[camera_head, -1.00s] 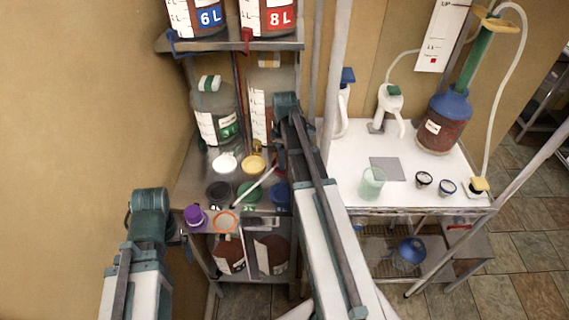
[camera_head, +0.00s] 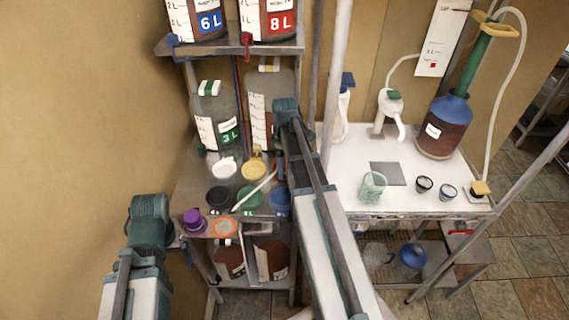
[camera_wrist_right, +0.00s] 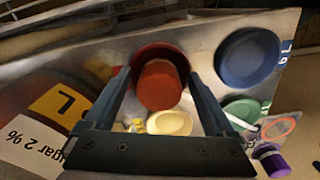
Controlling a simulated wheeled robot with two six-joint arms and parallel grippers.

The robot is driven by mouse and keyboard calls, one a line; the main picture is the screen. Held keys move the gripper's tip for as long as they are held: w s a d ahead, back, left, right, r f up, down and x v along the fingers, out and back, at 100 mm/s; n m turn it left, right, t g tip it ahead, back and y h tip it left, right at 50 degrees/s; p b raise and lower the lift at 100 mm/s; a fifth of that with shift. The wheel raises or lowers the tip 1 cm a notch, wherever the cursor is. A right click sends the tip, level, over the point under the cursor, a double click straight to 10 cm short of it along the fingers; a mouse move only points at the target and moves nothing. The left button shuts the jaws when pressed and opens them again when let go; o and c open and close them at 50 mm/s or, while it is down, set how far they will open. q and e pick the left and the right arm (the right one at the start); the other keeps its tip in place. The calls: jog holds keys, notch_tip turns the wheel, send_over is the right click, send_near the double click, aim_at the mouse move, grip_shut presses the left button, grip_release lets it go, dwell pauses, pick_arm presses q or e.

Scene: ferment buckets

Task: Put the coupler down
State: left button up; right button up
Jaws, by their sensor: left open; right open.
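A red-brown cylinder (camera_wrist_right: 160,88), which appears to be the coupler, stands over a round red dish (camera_wrist_right: 160,50) in the right wrist view. My right gripper (camera_wrist_right: 158,72) is open, with one finger on each side of the cylinder. Gaps show beside it, though I cannot tell whether either finger touches it. In the head view the right gripper (camera_head: 280,165) reaches over the right side of the middle shelf, and its arm hides the red dish and cylinder. My left gripper (camera_head: 178,242) is open and empty at the shelf's lower left.
White (camera_head: 224,167), yellow (camera_head: 253,169), black (camera_head: 218,196), green (camera_head: 250,197) and blue (camera_head: 280,202) dishes sit on the shelf. A purple piece (camera_head: 194,220) and an orange ring (camera_head: 224,227) are at its front. Labelled buckets stand behind. A post separates the white bench (camera_head: 350,190).

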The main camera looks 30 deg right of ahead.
jog(key=shift+r, duration=0.1)
notch_tip(320, 180, up, 12)
jog(key=p, duration=1.2)
notch_tip(320, 180, down, 12)
jog(key=b, duration=1.1)
jog(key=shift+b, duration=0.4)
jog(key=shift+r, duration=0.15)
